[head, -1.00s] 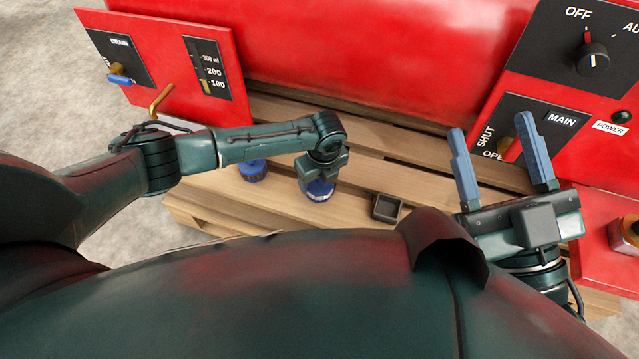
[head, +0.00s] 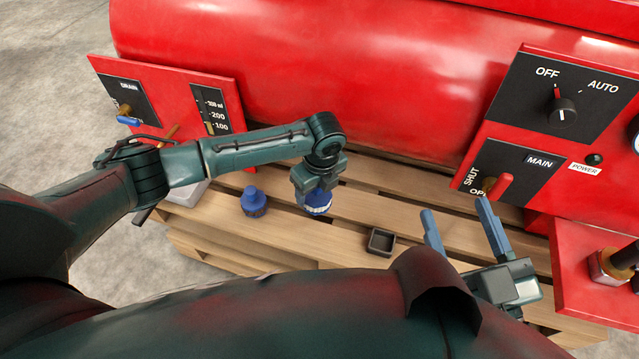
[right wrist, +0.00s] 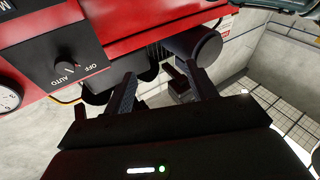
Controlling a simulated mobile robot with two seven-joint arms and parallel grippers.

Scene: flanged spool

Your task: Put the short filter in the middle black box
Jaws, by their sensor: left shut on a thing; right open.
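A blue ribbed filter (head: 317,204) hangs in my left gripper (head: 318,190), which is shut on its top above the wooden pallet; fingers and arm hide its upper part. A second blue filter (head: 254,201), with a narrower top, stands upright on the pallet to its left. I cannot tell which one is shorter. One small open black box (head: 381,242) sits on the pallet to the right, apart from the held filter, and looks empty. My right gripper (head: 455,208) is open and empty right of the box; its spread fingers also show in the right wrist view (right wrist: 160,80).
A red tank (head: 300,80) stands behind the pallet (head: 340,250). A drain panel (head: 165,95) is at left and a control panel (head: 560,130) at right. Jars (head: 608,266) stand on a red shelf at right. My body hides the pallet's near side.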

